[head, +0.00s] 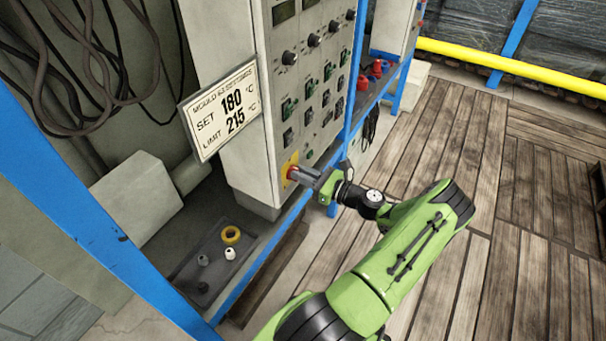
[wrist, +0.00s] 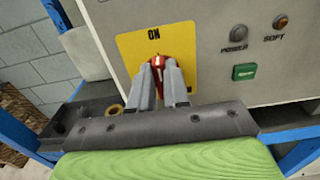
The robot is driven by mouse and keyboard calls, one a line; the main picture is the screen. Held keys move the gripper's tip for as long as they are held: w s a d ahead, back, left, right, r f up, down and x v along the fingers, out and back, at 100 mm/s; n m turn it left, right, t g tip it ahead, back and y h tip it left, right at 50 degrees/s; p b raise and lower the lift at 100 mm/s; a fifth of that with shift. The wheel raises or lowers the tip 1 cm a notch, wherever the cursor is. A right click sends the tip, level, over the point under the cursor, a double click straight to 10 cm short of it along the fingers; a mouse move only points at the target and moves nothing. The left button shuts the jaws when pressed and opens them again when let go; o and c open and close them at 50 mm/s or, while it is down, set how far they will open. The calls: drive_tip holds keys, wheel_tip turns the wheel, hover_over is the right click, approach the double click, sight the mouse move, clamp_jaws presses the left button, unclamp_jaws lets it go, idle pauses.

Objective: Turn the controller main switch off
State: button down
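The controller (head: 250,110) is a pale grey cabinet standing on a blue-framed shelf. Its main switch is a red knob (wrist: 158,62) on a yellow plate (wrist: 185,45) marked ON at the top in the wrist view. In the head view the red switch (head: 292,173) shows low on the panel. My gripper (wrist: 163,72) is at the knob, with one finger on each side of it. The fingers look closed on the knob, which hides much of it. The knob's top leans slightly to the left of upright.
A green button (wrist: 244,72) and the POWER and SOFT lamps sit right of the plate. A sign (head: 221,108) reads SET 180, LIMIT 215. A dark tray (head: 205,262) with a yellow ring (head: 230,235) lies on the shelf. The wooden floor at right is clear.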

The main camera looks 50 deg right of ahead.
drive_tip(key=shift+n, duration=0.3)
drive_tip(key=shift+s+a+f+n+b, duration=0.2)
drive_tip(key=shift+n+b, duration=0.55)
drive_tip(key=shift+n, duration=2.15)
drive_tip(key=shift+w+a+f+n+b, duration=0.25)
drive_tip(key=shift+n+b, duration=0.5)
drive_tip(key=shift+n, duration=2.15)
drive_tip(key=shift+s+a+f+n+b, duration=0.25)
drive_tip(key=shift+n+b, duration=0.5)
drive_tip(key=shift+n, duration=2.15)
drive_tip(key=shift+w+d, duration=0.1)
drive_tip(key=c, duration=1.1)
unclamp_jaws()
drive_tip(key=s+d+p, duration=0.1)
drive_tip(key=s+p, duration=0.1)
drive_tip(key=s, duration=1.3)
drive_tip(key=shift+s+d, duration=0.2)
drive_tip(key=shift+s, duration=0.15)
